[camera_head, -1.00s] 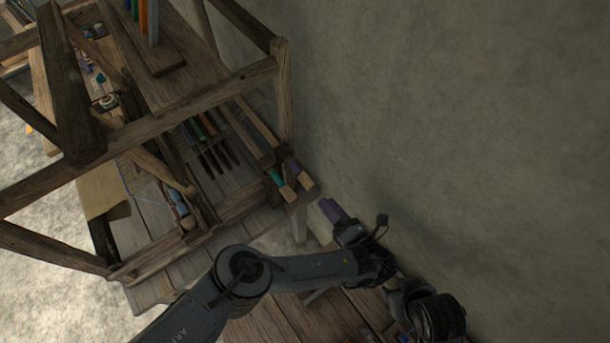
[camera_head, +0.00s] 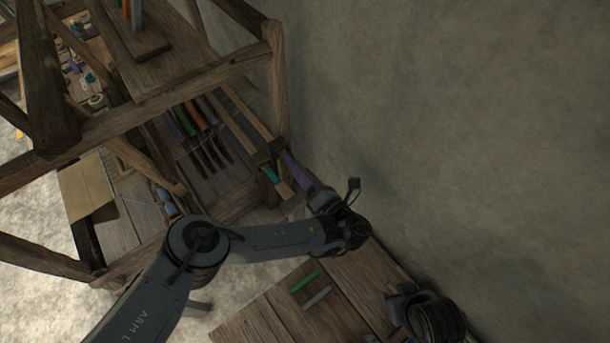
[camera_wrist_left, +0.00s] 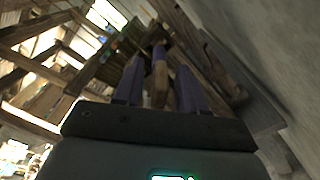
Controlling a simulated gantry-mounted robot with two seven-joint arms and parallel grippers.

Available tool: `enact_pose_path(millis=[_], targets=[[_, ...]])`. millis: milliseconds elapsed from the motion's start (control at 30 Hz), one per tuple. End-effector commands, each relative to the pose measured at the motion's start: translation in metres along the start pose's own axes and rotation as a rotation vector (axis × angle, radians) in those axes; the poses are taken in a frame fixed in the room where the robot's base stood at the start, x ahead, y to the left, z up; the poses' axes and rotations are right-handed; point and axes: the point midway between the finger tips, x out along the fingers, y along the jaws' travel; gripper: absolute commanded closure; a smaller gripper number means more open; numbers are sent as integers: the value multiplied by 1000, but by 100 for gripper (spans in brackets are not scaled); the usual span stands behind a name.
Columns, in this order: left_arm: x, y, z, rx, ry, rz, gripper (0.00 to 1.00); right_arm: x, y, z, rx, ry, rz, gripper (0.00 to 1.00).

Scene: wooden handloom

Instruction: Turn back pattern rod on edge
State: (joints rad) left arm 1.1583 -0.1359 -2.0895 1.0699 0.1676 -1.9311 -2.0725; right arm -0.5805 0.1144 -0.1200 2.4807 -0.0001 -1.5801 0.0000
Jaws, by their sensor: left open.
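Two long wooden bars lie side by side at the right end of the loom; I cannot tell which is the back pattern rod. The left bar (camera_head: 228,124) has a teal band (camera_head: 270,174) near its pale end. The right bar (camera_head: 247,112) runs nearer the wall, and its end is hidden by my gripper. My left gripper (camera_head: 291,164), with purple fingers, is open at that end. In the left wrist view the fingers (camera_wrist_left: 160,66) stand on either side of a wooden bar end (camera_wrist_left: 160,84). Contact cannot be told. My right gripper is not in view.
The loom's upper beam (camera_head: 150,103) crosses above the bars. Several coloured sticks (camera_head: 205,135) lie left of them. The wall (camera_head: 450,130) is close on the right. A low table (camera_head: 345,285) in front holds a green piece (camera_head: 304,281) and a grey piece (camera_head: 317,297).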

Motion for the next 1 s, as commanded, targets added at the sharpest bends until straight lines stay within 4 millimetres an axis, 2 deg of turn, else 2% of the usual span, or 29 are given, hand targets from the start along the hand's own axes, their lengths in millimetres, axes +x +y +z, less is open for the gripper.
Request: enact_pose_path(millis=[233,500,767,1000], targets=[[1,0,0,0,0,1,61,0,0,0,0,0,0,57],[0,0,0,0,0,1,100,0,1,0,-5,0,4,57],[0,0,0,-12,1,1,100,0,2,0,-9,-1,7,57],[0,1,0,-99,2,1,100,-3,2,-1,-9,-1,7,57]])
